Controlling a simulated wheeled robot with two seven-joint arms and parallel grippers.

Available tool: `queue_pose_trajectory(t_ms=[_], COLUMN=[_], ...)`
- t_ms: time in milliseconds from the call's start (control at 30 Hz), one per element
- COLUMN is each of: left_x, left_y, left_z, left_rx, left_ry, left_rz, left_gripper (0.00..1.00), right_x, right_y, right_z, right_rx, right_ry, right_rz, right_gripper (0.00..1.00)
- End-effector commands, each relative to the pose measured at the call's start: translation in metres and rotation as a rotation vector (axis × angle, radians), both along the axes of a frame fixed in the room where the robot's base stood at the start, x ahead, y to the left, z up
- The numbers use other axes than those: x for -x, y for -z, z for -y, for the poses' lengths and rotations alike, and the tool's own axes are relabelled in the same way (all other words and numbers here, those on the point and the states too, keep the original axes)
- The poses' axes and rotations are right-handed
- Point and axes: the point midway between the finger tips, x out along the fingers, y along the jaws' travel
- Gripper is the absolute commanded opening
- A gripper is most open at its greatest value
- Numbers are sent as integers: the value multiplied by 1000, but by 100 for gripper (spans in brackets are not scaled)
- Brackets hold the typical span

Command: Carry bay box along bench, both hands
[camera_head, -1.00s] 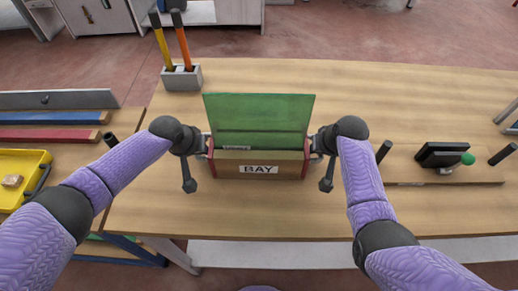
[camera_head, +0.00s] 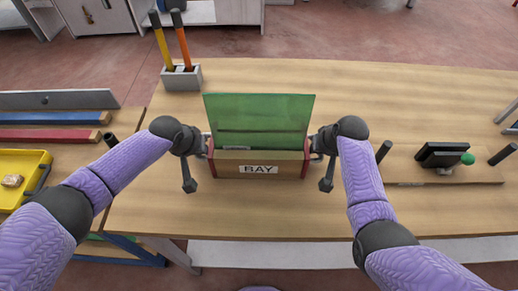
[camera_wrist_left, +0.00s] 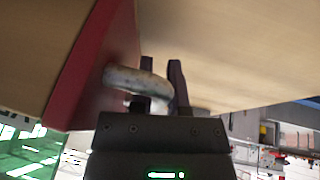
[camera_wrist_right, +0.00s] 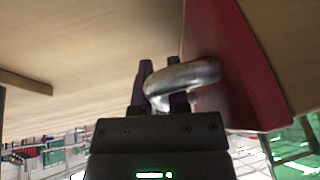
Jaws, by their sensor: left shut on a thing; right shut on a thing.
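The bay box (camera_head: 230,170) is at the middle of the bench (camera_head: 400,100) in the head view. It has a tan front with a "BAY" label, red ends and a green panel (camera_head: 260,115) standing up in it. My left gripper (camera_head: 206,145) is shut on the metal handle (camera_wrist_left: 140,80) at the box's left red end (camera_wrist_left: 95,65). My right gripper (camera_head: 316,146) is shut on the handle (camera_wrist_right: 185,80) at its right red end (camera_wrist_right: 235,70). Whether the box's underside touches the bench is hard to tell.
A grey holder (camera_head: 182,78) with an orange-handled and a yellow-handled tool stands back left. A dark device with a green knob (camera_head: 445,156) sits on a board at right. A yellow tray (camera_head: 25,165) is far left.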

Motion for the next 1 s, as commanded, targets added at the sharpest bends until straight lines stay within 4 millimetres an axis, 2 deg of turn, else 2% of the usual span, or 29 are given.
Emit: queue_pose_trajectory(t_ms=[567, 900, 1000], left_x=[-1, -3, -3], left_y=[-6, -55, -60], left_z=[0, 0, 0], left_rx=[0, 0, 0], left_ry=[-1, -1, -1], left_rz=[5, 15, 16], left_gripper=[0, 0, 0], right_x=[-1, -2, -2], right_y=[-5, -54, -59], right_z=[0, 1, 0], right_rx=[1, 1, 1], right_ry=[1, 0, 1], right_rz=[3, 13, 14], right_gripper=[0, 0, 0])
